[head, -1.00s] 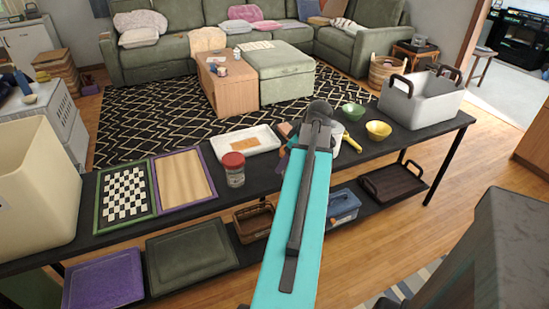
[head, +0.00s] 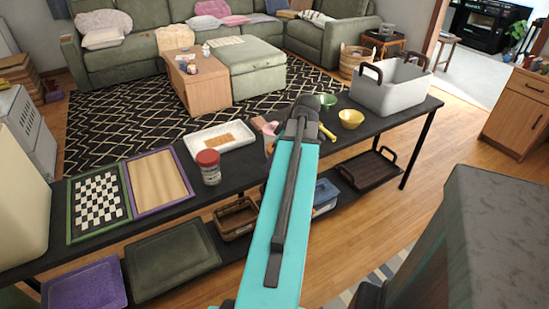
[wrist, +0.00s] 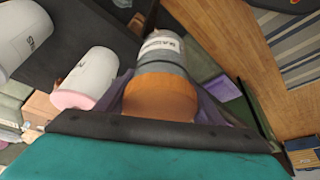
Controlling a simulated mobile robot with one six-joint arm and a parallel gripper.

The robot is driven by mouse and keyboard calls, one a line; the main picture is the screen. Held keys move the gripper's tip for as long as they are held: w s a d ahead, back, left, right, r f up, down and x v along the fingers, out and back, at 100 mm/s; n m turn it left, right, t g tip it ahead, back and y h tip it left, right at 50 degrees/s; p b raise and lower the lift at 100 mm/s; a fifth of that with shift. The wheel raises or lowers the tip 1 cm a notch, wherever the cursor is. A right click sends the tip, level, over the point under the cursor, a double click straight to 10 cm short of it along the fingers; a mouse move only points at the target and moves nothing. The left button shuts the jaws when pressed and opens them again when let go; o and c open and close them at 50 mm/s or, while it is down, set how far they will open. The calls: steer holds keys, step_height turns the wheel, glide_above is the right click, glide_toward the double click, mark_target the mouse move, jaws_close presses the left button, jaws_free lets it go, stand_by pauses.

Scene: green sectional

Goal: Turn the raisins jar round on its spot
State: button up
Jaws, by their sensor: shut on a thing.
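My gripper (wrist: 163,104) is shut on a jar (wrist: 160,95) with a broad orange-brown end, a grey body and a white label with dark lettering. The lettering is too small to read surely, so I take this to be the raisins jar. The fingers sit on both sides of it in the wrist view. In the head view my gripper (head: 300,112) is over the back part of the black table (head: 240,180), and my own arm hides the held jar. Whether the jar touches the table cannot be told.
A white canister with a pink end (wrist: 85,78) lies close beside the held jar in the wrist view, and another white canister (wrist: 22,35) is farther left. A red-lidded jar (head: 209,167), white tray (head: 220,138), yellow bowl (head: 351,119), green bowl (head: 327,100) and grey basket (head: 390,88) stand on the table.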

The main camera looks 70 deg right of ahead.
steer(key=shift+s+m+h+p, duration=0.1)
steer(key=shift+m+h+p, duration=0.35)
steer(key=shift+m, duration=0.75)
steer(key=shift+d+m+g+h+p, duration=0.2)
steer(key=shift+m+h, duration=0.2)
steer(key=shift+m, duration=0.4)
steer(key=shift+d+m+g+h+p, duration=0.2)
steer(key=shift+m+h, duration=0.15)
steer(key=shift+m, duration=0.45)
steer(key=shift+m, duration=0.6)
steer(key=shift+f, duration=0.15)
steer(key=shift+s+d+m+h+b, duration=0.1)
steer(key=shift+m+h+b, duration=0.25)
steer(key=shift+b, duration=0.25)
steer(key=shift+s+d+m+g+h+b, duration=0.1)
steer(key=shift+m+g+h+b, duration=0.3)
steer(key=shift+m+b, duration=1.05)
